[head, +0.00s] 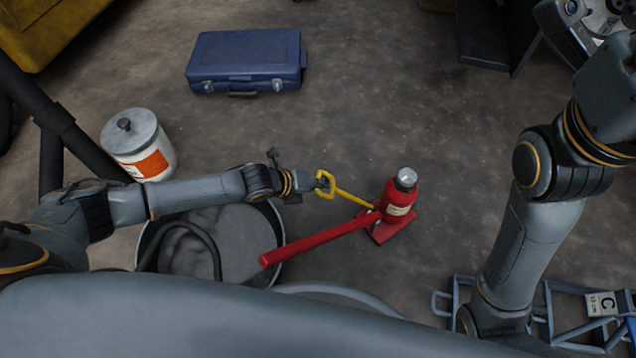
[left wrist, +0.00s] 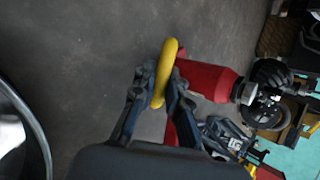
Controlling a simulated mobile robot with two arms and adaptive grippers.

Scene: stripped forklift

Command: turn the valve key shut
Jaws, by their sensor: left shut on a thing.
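The yellow valve key (head: 352,197) has a looped handle and a thin shaft. The shaft slants down to the right to the base of the red bottle jack (head: 397,208). My left gripper (head: 322,183) is shut on the looped handle. In the left wrist view the yellow loop (left wrist: 167,62) stands between the two fingers (left wrist: 158,98), with the red jack body (left wrist: 208,80) just beyond. The jack stands upright on the floor. Where the shaft meets the jack is too small to make out. My right arm shows at the right, but its gripper fingers are not visible.
A long red lever (head: 315,240) runs from the jack toward the lower left, over the edge of a round pan (head: 272,270). A white canister (head: 138,145) and a blue case (head: 247,62) stand farther back. Blue frames (head: 562,318) lie at lower right. Floor behind the jack is clear.

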